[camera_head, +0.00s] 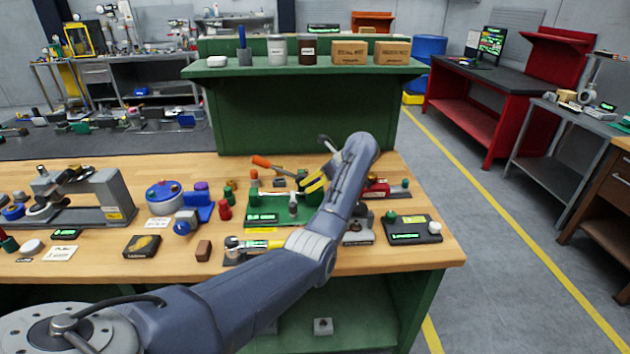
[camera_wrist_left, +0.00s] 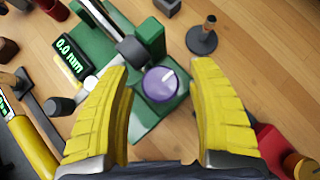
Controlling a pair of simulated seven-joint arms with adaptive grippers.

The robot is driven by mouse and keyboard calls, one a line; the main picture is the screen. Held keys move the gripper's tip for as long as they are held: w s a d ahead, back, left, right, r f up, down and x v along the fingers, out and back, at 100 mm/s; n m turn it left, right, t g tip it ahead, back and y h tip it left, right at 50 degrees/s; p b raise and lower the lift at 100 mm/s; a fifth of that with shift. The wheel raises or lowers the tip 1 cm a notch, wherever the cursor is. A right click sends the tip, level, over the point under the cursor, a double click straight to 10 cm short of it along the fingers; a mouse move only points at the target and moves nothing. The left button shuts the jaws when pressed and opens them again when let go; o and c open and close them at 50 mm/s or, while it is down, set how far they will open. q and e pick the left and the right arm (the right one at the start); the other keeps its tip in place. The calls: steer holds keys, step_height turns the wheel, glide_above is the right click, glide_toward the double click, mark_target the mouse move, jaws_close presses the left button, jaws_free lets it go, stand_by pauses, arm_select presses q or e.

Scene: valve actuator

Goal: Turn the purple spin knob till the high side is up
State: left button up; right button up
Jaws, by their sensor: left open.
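The purple spin knob (camera_wrist_left: 161,84) shows in the left wrist view as a round disc with a pale line on its face, mounted on a green fixture (camera_wrist_left: 150,112). A small display on the fixture (camera_wrist_left: 70,57) reads 0.0 mm. In the head view the green fixture (camera_head: 262,206) stands on the bench, and I cannot make out the knob there. My left gripper (camera_head: 312,183) is open over the fixture. Its yellow fingers (camera_wrist_left: 162,72) lie on either side of the knob in the wrist view, with visible gaps and no clear contact. My right gripper is not in view.
A red device (camera_head: 376,189) and a black box with a green display (camera_head: 412,230) stand right of the fixture. An orange-handled tool (camera_head: 270,164) is behind it. A blue round device (camera_head: 165,196) stands to the left. Bare wood shows at the bench's front right.

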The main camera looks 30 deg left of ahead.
arm_select(q)
steer(key=c, duration=1.2)
steer(key=shift+c, duration=0.2)
steer(key=shift+d, duration=0.1)
steer(key=shift+m+t, duration=1.2)
steer(key=shift+m, duration=0.3)
steer(key=o, duration=1.2)
